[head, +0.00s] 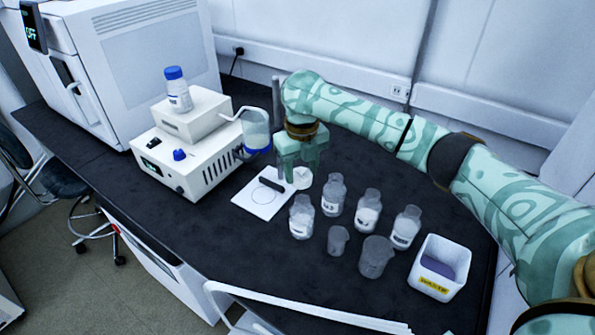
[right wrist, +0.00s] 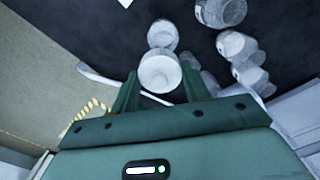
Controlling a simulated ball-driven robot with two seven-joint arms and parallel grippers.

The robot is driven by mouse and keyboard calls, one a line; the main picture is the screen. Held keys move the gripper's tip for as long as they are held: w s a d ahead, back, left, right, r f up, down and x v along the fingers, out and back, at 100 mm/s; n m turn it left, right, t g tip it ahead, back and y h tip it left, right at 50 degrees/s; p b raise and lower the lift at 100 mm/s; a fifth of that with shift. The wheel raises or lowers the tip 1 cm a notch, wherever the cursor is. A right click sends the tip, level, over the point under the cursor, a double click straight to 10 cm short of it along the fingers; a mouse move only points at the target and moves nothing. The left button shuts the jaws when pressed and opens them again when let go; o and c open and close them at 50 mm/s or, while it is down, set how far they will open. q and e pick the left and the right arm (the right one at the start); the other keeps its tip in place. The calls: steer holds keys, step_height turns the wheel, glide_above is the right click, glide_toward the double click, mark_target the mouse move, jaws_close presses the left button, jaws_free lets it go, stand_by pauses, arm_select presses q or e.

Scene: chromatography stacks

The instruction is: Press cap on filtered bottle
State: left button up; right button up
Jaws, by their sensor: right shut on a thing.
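My right gripper (head: 298,172) points down over the bench beside the white square pad. It is shut on a pale, round-topped piece (head: 303,179), which also shows between the fingers in the right wrist view (right wrist: 160,72). I cannot tell whether this is a cap alone or the top of a vessel. Clear bottles with pale contents stand in front of the gripper: one near the pad (head: 301,219), one behind it (head: 333,196), and two to the right (head: 368,212) (head: 405,228). Which bottle is the filtered one is unclear. My left gripper is out of view.
A white instrument stack (head: 185,160) stands left, with a blue-capped bottle (head: 178,91) on top and a blue-based clear vessel (head: 256,132) at its side. Two empty beakers (head: 338,240) (head: 375,258) and a white bin (head: 440,268) are at the front right.

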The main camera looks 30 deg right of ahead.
steer(key=n, duration=0.2)
steer(key=shift+w+d+f+n, duration=0.2)
steer(key=shift+d+f+n, duration=0.05)
steer(key=shift+d+n, duration=0.15)
step_height(320, 180, down, 5)
steer(key=b, duration=0.5)
steer(key=shift+r, duration=0.1)
steer(key=shift+f, duration=0.7)
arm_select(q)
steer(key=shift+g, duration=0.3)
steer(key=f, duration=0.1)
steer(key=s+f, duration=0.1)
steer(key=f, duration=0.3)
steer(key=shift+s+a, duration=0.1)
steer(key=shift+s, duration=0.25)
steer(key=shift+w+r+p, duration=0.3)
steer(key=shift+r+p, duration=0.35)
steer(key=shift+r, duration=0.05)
arm_select(e)
steer(key=shift+r, duration=0.1)
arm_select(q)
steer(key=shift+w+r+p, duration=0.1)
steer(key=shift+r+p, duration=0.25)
arm_select(e)
steer(key=shift+f, duration=0.2)
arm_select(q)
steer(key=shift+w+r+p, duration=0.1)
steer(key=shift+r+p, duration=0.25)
